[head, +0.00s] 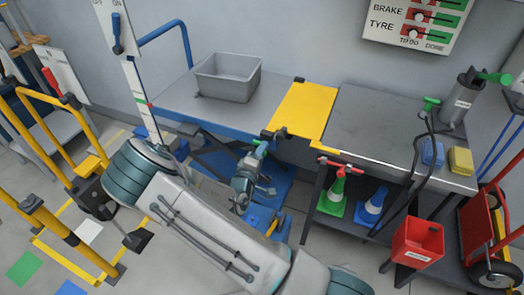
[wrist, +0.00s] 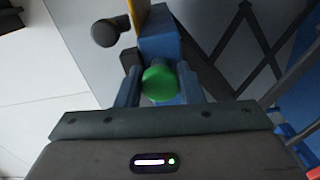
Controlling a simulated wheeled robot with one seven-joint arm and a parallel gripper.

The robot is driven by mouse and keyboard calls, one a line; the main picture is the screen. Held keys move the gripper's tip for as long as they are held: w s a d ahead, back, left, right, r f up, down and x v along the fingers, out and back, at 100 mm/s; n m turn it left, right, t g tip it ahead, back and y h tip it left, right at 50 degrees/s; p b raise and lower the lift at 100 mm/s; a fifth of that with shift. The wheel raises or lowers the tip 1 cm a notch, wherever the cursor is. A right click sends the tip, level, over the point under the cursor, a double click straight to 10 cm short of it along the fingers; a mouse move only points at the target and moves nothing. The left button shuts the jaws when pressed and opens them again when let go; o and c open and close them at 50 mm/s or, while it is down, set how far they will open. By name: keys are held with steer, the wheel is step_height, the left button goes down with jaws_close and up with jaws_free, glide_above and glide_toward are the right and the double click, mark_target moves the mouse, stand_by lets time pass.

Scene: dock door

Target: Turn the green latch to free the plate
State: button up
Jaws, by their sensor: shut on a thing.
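The green latch (wrist: 160,83) has a round end that sits between the two blue fingers of my gripper (wrist: 161,88) in the wrist view. My gripper is shut on it. In the head view a small part of the green latch (head: 262,146) shows at the tip of my gripper (head: 258,156), at the front left corner of the yellow plate. The yellow plate (head: 303,108) lies flat, bridging the grey platform on the left and the grey bench on the right. A dark round knob (wrist: 104,33) is left of the latch in the wrist view. My fingers hide the latch's sides.
A grey bin (head: 228,78) stands on the lift platform (head: 175,103) at left. The bench (head: 375,118) holds a blue and a yellow block and a grey cylinder. Cones, a red bin (head: 417,243) and a red hand truck are at right. Yellow rails (head: 70,240) stand at left.

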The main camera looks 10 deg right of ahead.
steer(key=shift+n, duration=0.6)
steer(key=o, duration=0.9)
steer(key=v, duration=1.4)
